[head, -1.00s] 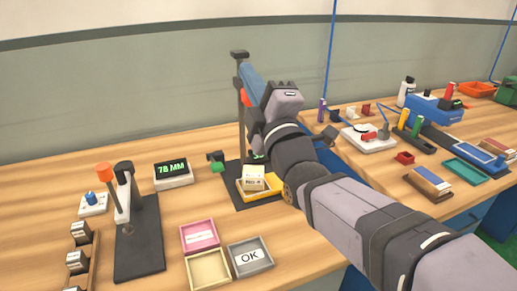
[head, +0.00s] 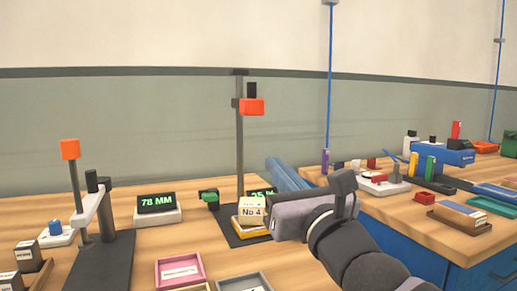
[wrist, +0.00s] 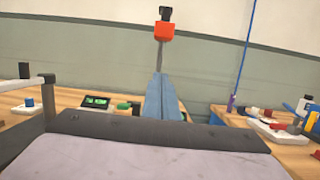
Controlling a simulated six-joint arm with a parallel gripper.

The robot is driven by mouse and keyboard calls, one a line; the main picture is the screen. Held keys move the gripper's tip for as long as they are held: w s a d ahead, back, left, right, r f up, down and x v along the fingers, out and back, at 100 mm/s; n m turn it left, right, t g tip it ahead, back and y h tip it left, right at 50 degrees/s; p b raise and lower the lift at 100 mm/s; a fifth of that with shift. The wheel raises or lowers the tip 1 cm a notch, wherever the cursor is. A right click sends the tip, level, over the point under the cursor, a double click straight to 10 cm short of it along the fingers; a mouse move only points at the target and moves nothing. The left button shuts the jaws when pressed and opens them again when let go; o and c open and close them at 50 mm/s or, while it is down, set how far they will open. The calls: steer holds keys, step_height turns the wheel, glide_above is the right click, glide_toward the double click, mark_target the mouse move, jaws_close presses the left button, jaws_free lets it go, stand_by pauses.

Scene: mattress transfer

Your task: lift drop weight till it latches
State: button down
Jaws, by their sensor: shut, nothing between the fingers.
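The drop weight (head: 252,106) is an orange-red block with a black piece on top. It sits high on a thin dark upright post (head: 240,150), a little below the post's top. In the wrist view the weight (wrist: 164,31) is beyond and above my fingertips. My gripper (head: 271,163) is low and to the right of the post, apart from the weight. Its blue fingers (wrist: 163,78) are together and hold nothing. Whether a latch holds the weight cannot be told.
A box marked No 4 (head: 251,212) stands in a yellow tray at the post's foot, beside a partly hidden display. A green-tipped device (head: 209,197) and a 78 MM display (head: 157,203) stand left. An orange-topped lever stand (head: 71,150) is further left.

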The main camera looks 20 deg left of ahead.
mark_target(252, 99)
steer(key=w+a+r+p, duration=0.4)
steer(key=w+a+r, duration=0.2)
steer(key=shift+w+a+r, duration=0.15)
steer(key=shift+w+a, duration=0.25)
stand_by(0.5)
stand_by(0.3)
